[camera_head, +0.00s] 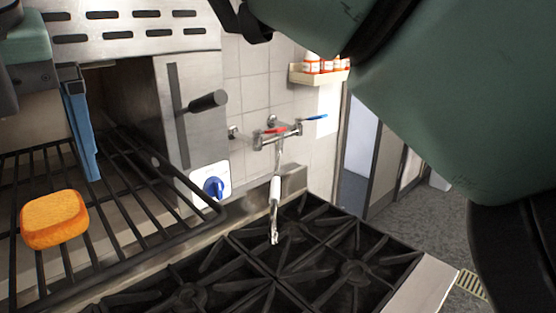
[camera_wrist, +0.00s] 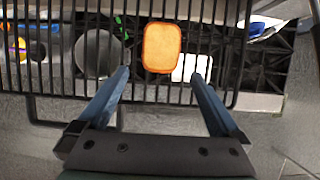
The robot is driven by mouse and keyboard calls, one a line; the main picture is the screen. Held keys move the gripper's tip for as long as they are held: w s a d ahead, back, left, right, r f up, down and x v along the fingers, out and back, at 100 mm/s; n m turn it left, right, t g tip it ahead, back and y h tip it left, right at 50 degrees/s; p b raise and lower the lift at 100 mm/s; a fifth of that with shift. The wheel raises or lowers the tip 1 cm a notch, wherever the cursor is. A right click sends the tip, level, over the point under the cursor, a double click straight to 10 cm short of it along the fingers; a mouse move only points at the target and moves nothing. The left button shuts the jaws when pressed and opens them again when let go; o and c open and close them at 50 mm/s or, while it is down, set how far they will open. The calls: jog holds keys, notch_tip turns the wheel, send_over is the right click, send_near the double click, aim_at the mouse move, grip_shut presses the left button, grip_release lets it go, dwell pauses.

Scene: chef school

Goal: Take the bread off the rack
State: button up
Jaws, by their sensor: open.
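The bread (camera_head: 54,219) is an orange-brown rounded slab lying flat on the dark barred rack (camera_head: 137,211). In the wrist view the bread (camera_wrist: 162,48) lies on the rack (camera_wrist: 60,98), ahead of my gripper (camera_wrist: 162,74) and roughly centred between its two blue fingers. The fingers are spread apart with nothing held between them. In the head view one blue finger of my gripper (camera_head: 80,130) shows at the left, above the rack and behind the bread. The other finger cannot be made out there.
A metal oven housing (camera_head: 190,75) with a lever and blue knob stands behind the rack. A black-grated stove (camera_head: 300,262) is at the right, with a wall tap (camera_head: 275,185) above it. A small shelf (camera_head: 318,76) holds bottles. Grey floor is open at the far right.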

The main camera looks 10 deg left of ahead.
aim_at(53, 215)
jog(key=shift+f, duration=0.35)
jog(key=x, duration=0.1)
jog(key=b+x, duration=0.1)
jog(key=x, duration=0.1)
jog(key=b+x, duration=0.1)
jog(key=x, duration=0.1)
jog(key=shift+w+a+r, duration=0.15)
jog(key=shift+w+a, duration=0.2)
jog(key=shift+b, duration=0.35)
jog(key=shift+s, duration=0.1)
jog(key=c, duration=1.2)
jog(key=shift+c, duration=0.2)
